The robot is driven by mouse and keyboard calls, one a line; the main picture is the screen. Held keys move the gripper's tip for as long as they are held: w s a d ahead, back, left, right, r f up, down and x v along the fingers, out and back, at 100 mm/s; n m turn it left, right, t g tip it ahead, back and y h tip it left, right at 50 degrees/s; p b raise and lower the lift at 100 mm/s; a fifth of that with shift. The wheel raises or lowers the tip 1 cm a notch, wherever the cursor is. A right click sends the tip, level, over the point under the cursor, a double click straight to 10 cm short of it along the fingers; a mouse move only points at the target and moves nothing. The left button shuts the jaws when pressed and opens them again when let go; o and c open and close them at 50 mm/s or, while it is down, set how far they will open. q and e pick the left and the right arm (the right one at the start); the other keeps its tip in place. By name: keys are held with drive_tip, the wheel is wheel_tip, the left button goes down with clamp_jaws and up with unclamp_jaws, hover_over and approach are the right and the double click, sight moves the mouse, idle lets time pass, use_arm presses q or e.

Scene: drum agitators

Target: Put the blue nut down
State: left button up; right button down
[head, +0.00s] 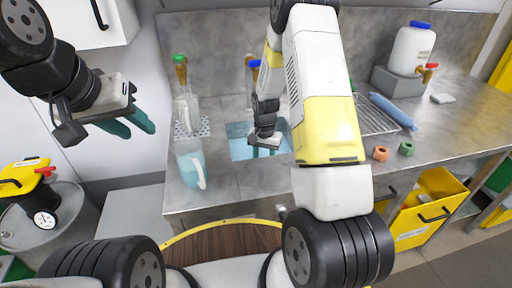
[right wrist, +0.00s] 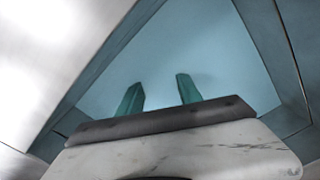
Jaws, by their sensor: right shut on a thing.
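My right gripper (head: 264,146) points down over the blue-floored sink basin (head: 240,150) in the counter. In the right wrist view its two green fingers (right wrist: 160,94) stand a little apart, with only pale blue showing between them. I cannot make out the blue nut against this blue, and it does not show on the counter. My left gripper (head: 128,124) is in the air at the left, its green fingers apart and empty. An orange nut (head: 380,153) and a green nut (head: 406,149) lie on the counter right of the sink.
A clear bottle (head: 187,108) and a jug of blue liquid (head: 190,166) stand left of the sink. A wire rack (head: 374,118), a blue roll (head: 393,111) and a white canister (head: 412,50) are at the right. Bare counter (head: 455,120) lies beyond the nuts.

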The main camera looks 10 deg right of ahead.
drive_tip(key=shift+f, duration=0.4)
drive_tip(key=shift+f, duration=0.15)
drive_tip(key=c, duration=0.8)
unclamp_jaws()
drive_tip(key=s+r+n+t+y, duration=0.1)
drive_tip(key=s+r, duration=0.3)
drive_tip(key=r, duration=1)
drive_tip(key=s+r+n+t, duration=0.15)
drive_tip(key=s+r, duration=0.25)
drive_tip(key=r, duration=1)
drive_tip(key=shift+s+a+r+n+t+y, duration=0.2)
drive_tip(key=shift+s+a+r+n+t, duration=0.3)
drive_tip(key=shift+s+r, duration=1.55)
drive_tip(key=shift+s+a+r+n+t+y, duration=0.25)
drive_tip(key=shift+s+r+n+t, duration=0.5)
drive_tip(key=shift+s, duration=2.45)
drive_tip(key=shift+s+a+r+n+t+y, duration=0.15)
drive_tip(key=shift+s+a+r+n+t, duration=0.35)
drive_tip(key=shift+s+r, duration=1.55)
drive_tip(key=shift+s+d+f, duration=0.1)
drive_tip(key=shift+s+f, duration=0.45)
drive_tip(key=shift+f, duration=0.1)
